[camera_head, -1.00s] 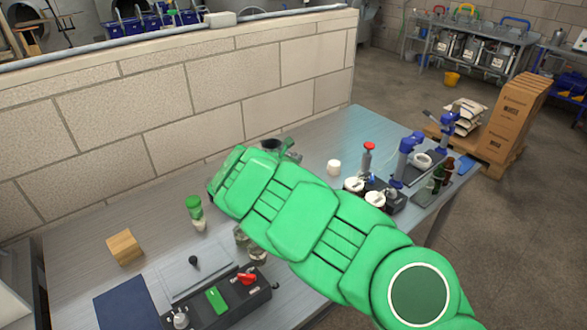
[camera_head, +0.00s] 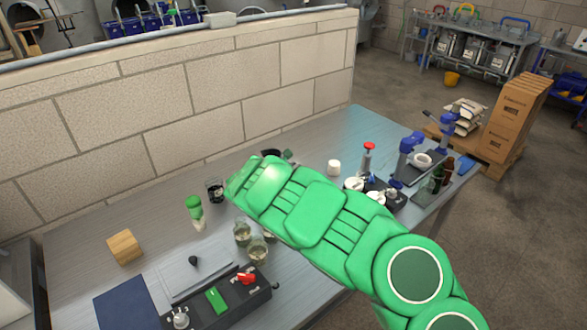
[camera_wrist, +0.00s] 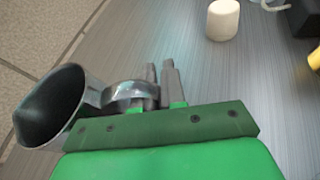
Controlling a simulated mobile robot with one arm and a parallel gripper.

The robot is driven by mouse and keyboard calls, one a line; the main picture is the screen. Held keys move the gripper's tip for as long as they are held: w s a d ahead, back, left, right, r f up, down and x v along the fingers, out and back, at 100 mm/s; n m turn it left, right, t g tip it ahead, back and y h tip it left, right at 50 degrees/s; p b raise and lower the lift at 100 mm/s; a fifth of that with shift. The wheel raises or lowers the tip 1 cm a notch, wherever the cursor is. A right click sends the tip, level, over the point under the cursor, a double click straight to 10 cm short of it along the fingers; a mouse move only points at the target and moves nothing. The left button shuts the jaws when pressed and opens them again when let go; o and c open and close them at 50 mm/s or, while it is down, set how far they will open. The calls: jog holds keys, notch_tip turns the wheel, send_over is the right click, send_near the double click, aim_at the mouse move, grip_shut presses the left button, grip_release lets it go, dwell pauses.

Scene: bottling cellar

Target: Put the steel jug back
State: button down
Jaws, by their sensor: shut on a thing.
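The steel jug (camera_wrist: 42,112) is at the left of the wrist view, its wide mouth facing the left side of the picture. Its curved handle (camera_wrist: 128,92) lies at the grey fingers of my gripper (camera_wrist: 160,84), which is shut on it. In the head view only the jug's dark upper part (camera_head: 270,153) shows beyond my green arm; most of my gripper is hidden there. I cannot tell whether the jug's base touches the bench.
Blue-handled devices (camera_head: 408,150) stand right. A block wall (camera_head: 200,100) runs behind.

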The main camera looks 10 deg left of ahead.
jog(key=shift+f, duration=0.1)
jog(key=c, duration=1.2)
grip_release()
jog(key=shift+s+a+r, duration=0.2)
jog(key=shift+s+r, duration=0.15)
jog(key=shift+s, duration=0.05)
jog(key=v, duration=1.1)
jog(key=shift+f, duration=0.1)
